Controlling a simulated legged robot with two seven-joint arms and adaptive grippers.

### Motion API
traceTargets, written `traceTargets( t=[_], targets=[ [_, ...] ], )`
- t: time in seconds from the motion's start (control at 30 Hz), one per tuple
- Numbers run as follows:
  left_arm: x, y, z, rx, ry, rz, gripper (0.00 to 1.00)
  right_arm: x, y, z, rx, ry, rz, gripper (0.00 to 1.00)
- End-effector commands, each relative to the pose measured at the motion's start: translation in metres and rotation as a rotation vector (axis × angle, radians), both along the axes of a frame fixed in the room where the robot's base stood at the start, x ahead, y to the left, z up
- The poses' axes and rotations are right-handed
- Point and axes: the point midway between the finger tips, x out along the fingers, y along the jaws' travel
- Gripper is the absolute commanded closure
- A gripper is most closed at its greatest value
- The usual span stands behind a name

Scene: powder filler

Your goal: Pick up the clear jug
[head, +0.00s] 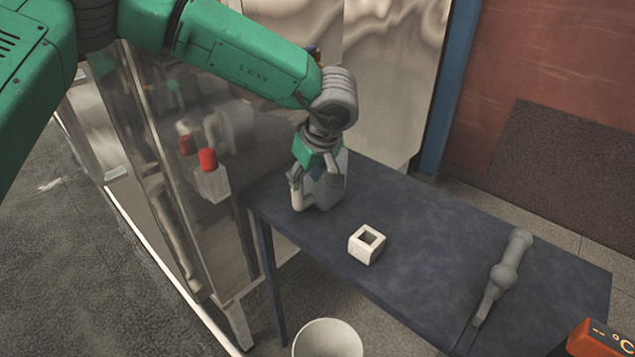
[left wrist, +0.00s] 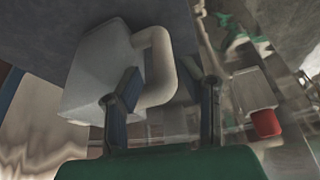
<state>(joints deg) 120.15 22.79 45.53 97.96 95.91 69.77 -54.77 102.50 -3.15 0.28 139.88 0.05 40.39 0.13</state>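The clear jug (head: 329,193) looks pale grey and boxy, and stands at the left end of the dark table (head: 430,235). In the left wrist view, the jug (left wrist: 88,75) shows with its thick, pale looped handle (left wrist: 162,62). My left gripper (head: 316,178) is right at the jug and covers part of it in the head view. In the left wrist view, the left gripper (left wrist: 168,82) is open, with the handle between its spread fingers. A gap shows beside the right-hand finger; whether the left-hand finger touches the jug I cannot tell. My right gripper is not in view.
A white square block with a hole (head: 367,244) and a grey tool (head: 502,276) lie on the table. A round white container (head: 327,340) is below its front edge. A glossy machine panel with a red button (head: 208,159) stands close on the left. An orange device (head: 592,340) is at lower right.

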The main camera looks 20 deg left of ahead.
Motion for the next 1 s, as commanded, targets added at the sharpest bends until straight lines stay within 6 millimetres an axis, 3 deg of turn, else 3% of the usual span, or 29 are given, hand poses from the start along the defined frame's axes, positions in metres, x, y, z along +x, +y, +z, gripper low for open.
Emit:
traceTargets(
  t=[0.33,0.6,0.83,0.87,0.93,1.0],
  targets=[
    [0.004,0.012,-0.024,-0.001,0.0,0.002,0.66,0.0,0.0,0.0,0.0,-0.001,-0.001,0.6],
    [0.013,0.025,-0.06,-0.002,0.001,0.001,0.66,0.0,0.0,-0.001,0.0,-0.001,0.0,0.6],
    [0.014,0.025,-0.062,-0.001,-0.003,-0.001,0.66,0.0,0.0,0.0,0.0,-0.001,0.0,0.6],
    [0.014,0.025,-0.062,-0.001,-0.003,-0.001,0.7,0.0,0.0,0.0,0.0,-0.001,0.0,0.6],
    [0.014,0.025,-0.062,0.0,-0.002,-0.001,0.94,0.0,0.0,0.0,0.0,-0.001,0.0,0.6],
    [0.014,0.025,-0.062,-0.001,-0.002,-0.001,1.0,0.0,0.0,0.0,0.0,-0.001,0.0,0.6]
  ],
)
